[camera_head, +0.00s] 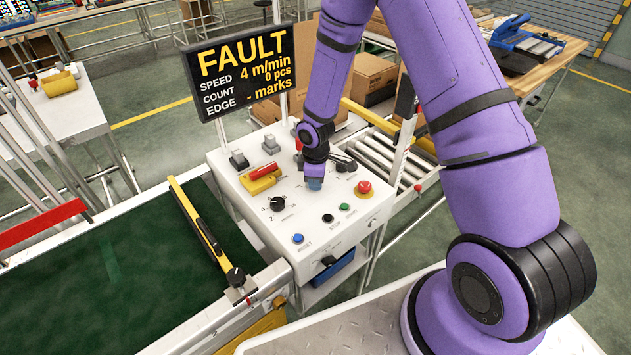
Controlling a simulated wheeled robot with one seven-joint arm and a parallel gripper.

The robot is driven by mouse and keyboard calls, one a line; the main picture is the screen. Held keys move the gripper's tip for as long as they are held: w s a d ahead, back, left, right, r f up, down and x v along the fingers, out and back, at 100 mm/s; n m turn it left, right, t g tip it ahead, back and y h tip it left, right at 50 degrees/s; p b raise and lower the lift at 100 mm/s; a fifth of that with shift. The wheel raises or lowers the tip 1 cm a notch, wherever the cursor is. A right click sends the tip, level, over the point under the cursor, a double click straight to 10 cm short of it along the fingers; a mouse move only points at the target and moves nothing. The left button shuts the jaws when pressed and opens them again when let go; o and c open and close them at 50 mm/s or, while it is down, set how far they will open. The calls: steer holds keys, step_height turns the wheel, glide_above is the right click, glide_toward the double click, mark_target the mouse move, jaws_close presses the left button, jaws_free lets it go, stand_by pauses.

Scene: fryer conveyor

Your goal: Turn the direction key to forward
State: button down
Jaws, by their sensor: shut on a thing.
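The control panel (250,215) is a white sloped box in the middle of the head view. My gripper (315,184) points down onto its upper right part, with its tips at the panel face. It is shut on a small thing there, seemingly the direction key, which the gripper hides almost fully. I cannot tell which way the key points, nor read its labels. The display (240,72) behind the panel reads FAULT, speed 4 m/min, count 0 pcs.
Near my gripper are a red mushroom button (364,187), a green button (345,207), a black button (328,218), black knobs (346,163) and a red-and-yellow switch (262,178). A blue button (298,238) is lower left. The green conveyor belt (110,290) lies left.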

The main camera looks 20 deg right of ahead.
stand_by(0.4)
steer(key=c, duration=1.1)
jaws_free()
step_height(320, 180, up, 11)
steer(key=shift+f, duration=0.1)
